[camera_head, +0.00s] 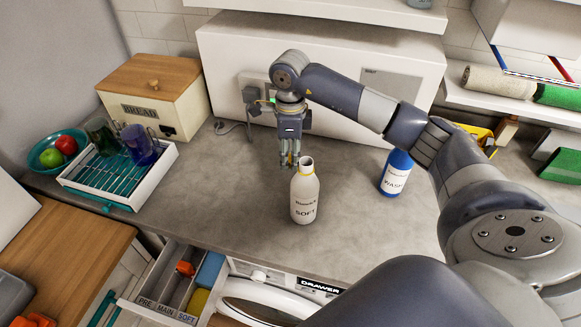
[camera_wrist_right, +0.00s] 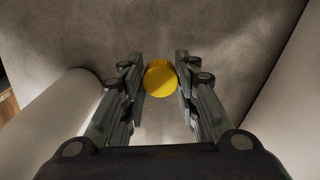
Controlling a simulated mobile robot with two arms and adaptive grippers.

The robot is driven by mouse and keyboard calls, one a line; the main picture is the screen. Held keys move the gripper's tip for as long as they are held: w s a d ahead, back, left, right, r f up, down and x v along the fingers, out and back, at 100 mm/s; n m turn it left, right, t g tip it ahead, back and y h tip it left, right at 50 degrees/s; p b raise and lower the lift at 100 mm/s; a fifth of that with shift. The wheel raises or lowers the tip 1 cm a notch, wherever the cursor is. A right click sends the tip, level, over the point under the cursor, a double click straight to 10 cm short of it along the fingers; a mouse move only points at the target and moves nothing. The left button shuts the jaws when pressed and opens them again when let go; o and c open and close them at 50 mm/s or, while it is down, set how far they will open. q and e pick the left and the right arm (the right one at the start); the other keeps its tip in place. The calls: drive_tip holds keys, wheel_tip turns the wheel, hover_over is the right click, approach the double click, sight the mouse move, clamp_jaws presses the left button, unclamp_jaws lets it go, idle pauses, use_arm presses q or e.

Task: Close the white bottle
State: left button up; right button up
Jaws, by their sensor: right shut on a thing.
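The white bottle (camera_head: 304,199), labelled SOFT, stands upright on the grey counter with its neck uncapped. My right gripper (camera_head: 289,161) is just behind and left of the bottle's neck, pointing down, shut on a yellow cap (camera_wrist_right: 160,79). In the right wrist view the round cap sits between the two fingertips, and the white bottle's side (camera_wrist_right: 66,118) fills the left part. The cap is apart from the bottle's mouth. My left gripper is not in view.
A bread box (camera_head: 154,95), a rack with cups (camera_head: 110,184) and a fruit bowl (camera_head: 48,166) are at the left. An open detergent drawer (camera_head: 171,287) juts out below the counter. A large white box (camera_head: 225,60) stands behind.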

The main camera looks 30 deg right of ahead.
sight(290, 158)
wheel_tip(290, 158, up, 6)
drive_tip(key=shift+f+b, duration=0.2)
drive_tip(key=shift+b, duration=0.3)
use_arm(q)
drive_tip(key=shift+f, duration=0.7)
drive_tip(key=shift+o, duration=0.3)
